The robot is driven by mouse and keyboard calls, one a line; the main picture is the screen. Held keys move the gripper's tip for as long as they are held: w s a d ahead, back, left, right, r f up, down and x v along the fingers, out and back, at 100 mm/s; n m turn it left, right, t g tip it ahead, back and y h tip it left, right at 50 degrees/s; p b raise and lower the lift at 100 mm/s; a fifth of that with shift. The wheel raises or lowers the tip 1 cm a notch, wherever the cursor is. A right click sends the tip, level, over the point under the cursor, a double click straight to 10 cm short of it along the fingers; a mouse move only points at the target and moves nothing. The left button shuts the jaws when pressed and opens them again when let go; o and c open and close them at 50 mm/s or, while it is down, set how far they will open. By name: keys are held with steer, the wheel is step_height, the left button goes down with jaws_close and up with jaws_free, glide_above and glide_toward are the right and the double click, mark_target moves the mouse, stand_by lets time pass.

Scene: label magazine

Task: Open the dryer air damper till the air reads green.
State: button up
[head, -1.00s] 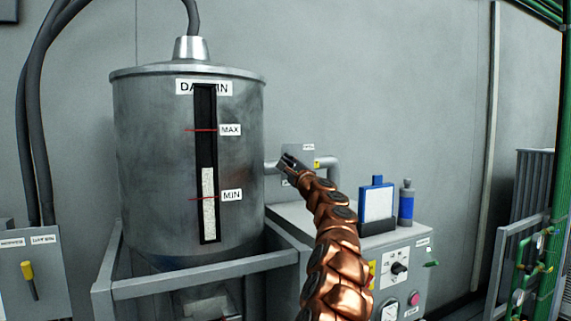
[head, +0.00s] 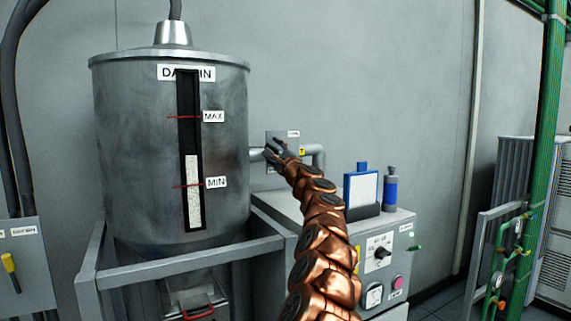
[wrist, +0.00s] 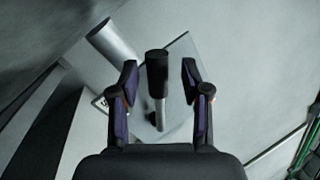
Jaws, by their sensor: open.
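The dryer air damper is a grey plate (head: 284,136) on the pipe between the day bin and the dryer box, mostly behind my gripper in the head view. In the wrist view its lever, with a black grip (wrist: 156,64) on a pale shaft, stands in front of the plate (wrist: 181,50). My gripper (head: 271,146) is open; in the wrist view its fingers (wrist: 160,75) are on either side of the black grip, with gaps showing. The dryer box (head: 345,236) has a knob, a round gauge (head: 374,295) and a small green lamp (head: 410,234). The gauge reading is too small to tell.
The large metal day bin (head: 140,150) stands left of the damper on a grey frame (head: 190,262). A blue-framed holder (head: 362,188) and a blue-banded bottle (head: 391,189) stand on the dryer box. Green pipes (head: 545,130) rise at the right.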

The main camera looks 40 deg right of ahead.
steer(key=shift+s+a, duration=0.1)
steer(key=shift+s, duration=0.2)
steer(key=shift+s+a+f, duration=0.15)
steer(key=shift+s+f, duration=0.2)
steer(key=shift+s, duration=0.2)
steer(key=shift+v, duration=0.85)
steer(key=shift+s+f, duration=0.15)
steer(key=shift+s, duration=0.2)
glide_toward(274, 150)
steer(key=shift+s+f, duration=0.3)
steer(key=shift+s, duration=0.2)
